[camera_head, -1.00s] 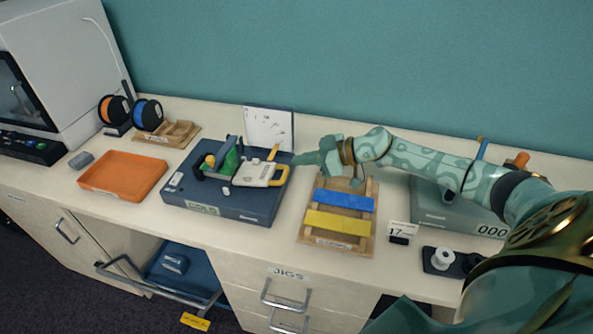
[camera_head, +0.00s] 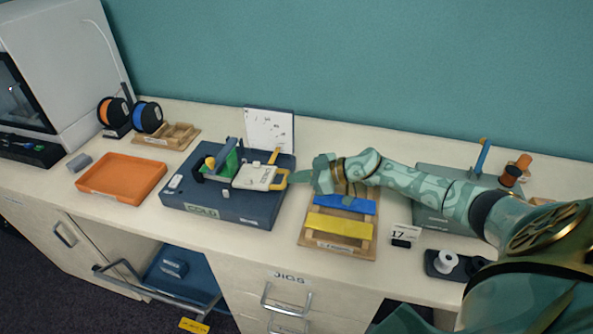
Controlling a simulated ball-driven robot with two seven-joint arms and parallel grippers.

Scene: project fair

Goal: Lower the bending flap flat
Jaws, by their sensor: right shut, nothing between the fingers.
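The bending jig is a dark blue box (camera_head: 228,212) with a label reading COLD on its front. On its top sits a pale flap (camera_head: 250,177) with a yellow handle (camera_head: 280,179) at its right edge. The flap looks close to flat, but I cannot tell its exact angle. My left gripper is not in view.
A wooden tray (camera_head: 315,243) with blue and yellow strips lies below my right arm. An orange tray (camera_head: 122,178) is left of the jig. A grey box (camera_head: 430,215) and a small dark spool holder (camera_head: 437,268) stand at the right. A white card (camera_head: 270,130) stands behind.

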